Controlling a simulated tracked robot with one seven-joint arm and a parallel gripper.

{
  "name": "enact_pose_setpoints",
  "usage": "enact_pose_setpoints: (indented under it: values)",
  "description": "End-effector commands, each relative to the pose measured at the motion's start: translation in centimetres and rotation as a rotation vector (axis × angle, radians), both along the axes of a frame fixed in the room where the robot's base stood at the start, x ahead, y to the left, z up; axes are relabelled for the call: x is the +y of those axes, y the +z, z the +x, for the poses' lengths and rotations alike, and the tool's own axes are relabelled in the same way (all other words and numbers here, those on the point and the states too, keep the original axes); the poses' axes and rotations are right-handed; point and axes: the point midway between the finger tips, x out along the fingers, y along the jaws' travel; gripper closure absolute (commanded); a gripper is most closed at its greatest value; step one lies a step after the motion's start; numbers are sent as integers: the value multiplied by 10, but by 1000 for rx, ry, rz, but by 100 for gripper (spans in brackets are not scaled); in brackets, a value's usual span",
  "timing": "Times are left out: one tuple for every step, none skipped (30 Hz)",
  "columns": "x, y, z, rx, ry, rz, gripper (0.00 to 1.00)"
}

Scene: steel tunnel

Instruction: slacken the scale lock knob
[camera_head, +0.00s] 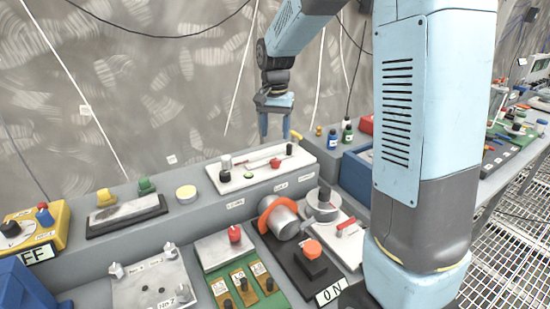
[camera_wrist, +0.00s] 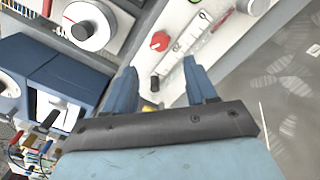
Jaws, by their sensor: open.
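A white panel box (camera_head: 262,167) with a ruled scale strip stands on the back ledge; the scale strip (camera_wrist: 188,48) shows in the wrist view. A red knob (camera_head: 275,162) sits on this panel and also shows in the wrist view (camera_wrist: 160,41). A small dark knob (camera_wrist: 155,83) lies close to it. I cannot tell for certain which of them is the scale lock knob. My gripper (camera_head: 275,136) is open and empty, pointing down above the right part of the panel. In the wrist view the fingers (camera_wrist: 160,66) stand on either side of the dark knob, apparently not touching anything.
In front lie a grey cylinder with an orange ring (camera_head: 283,218), an orange button (camera_head: 313,249) and a red-handled switch (camera_head: 348,229). Small bottles (camera_head: 346,131) stand right of the panel. The wall is close behind.

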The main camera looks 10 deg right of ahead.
Motion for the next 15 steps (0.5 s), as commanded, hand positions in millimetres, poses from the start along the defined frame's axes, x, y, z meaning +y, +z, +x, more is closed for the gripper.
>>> enact_pose_setpoints:
  values:
    - [0, -10, 0, 4, 0, 0, 44]
    - [0, -15, -1, 4, 0, 0, 44]
    - [0, -22, -1, 3, 0, -1, 44]
    - [0, -27, -1, 4, 0, 0, 44]
    - [0, -33, 0, 3, 0, -1, 44]
    - [0, -40, -1, 4, 0, 0, 44]
    - [0, -45, -1, 4, 0, 0, 44]
    - [0, -50, -1, 3, 0, -1, 44]
    - [0, -57, -1, 3, 0, -1, 44]
    - [0, -62, 0, 2, 0, 0, 44]
    - [0, -67, -1, 4, 0, 0, 44]
    - [0, -72, -1, 4, 0, 0, 44]
    - [0, -76, -1, 1, 0, 0, 44]
    - [0, -79, 0, 1, 0, 0, 44]
    - [0, -84, 0, 1, 0, 0, 44]
